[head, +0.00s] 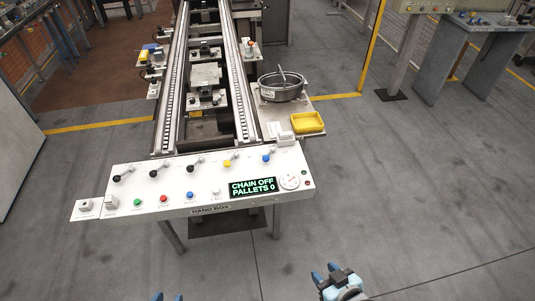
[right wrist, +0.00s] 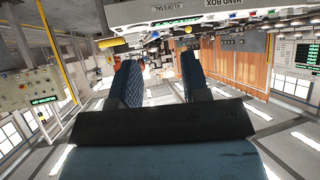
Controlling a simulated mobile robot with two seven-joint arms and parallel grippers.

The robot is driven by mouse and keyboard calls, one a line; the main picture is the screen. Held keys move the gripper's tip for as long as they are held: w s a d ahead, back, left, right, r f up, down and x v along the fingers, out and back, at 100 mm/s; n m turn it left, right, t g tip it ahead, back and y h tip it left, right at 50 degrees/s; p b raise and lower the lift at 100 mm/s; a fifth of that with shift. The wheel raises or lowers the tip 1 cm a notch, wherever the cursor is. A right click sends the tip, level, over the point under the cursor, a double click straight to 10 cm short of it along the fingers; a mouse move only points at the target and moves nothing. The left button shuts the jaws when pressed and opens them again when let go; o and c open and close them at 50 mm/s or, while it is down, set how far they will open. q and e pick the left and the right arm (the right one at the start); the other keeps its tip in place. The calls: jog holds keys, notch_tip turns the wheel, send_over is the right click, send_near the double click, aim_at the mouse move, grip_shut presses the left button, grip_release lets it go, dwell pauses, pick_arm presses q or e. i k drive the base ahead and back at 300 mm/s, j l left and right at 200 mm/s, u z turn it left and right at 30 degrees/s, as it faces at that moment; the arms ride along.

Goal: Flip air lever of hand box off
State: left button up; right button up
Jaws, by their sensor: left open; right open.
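The hand box (head: 150,207) is a white panel at the front end of the conveyor in the head view. It carries a row of levers: several with black knobs, one yellow lever (head: 228,162) and one blue lever (head: 267,157). Their labels are too small to read, so I cannot tell which is the air lever. The hand box (right wrist: 215,18) also shows upside down in the right wrist view. My left gripper (head: 167,297) barely shows at the bottom edge, open. My right gripper (head: 328,273) is open and empty, below and apart from the box; its spread fingers show in the right wrist view (right wrist: 160,82).
The panel has coloured buttons, a gauge (head: 290,181) and a display (head: 253,187) reading "CHAIN OFF PALLETS 0". A yellow tray (head: 307,122) and a metal bowl (head: 281,90) are on the side shelf behind. The floor right of the box is clear.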

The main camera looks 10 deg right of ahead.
aim_at(266, 158)
jog(key=l+u, duration=0.1)
jog(key=u, duration=0.55)
jog(key=i+l+u, duration=0.1)
jog(key=l+u, duration=0.75)
jog(key=l, duration=0.5)
jog(key=k+l+u, duration=0.1)
jog(key=l, duration=0.35)
jog(key=k+l+u, duration=0.1)
jog(key=l, duration=0.85)
jog(key=k+u, duration=0.05)
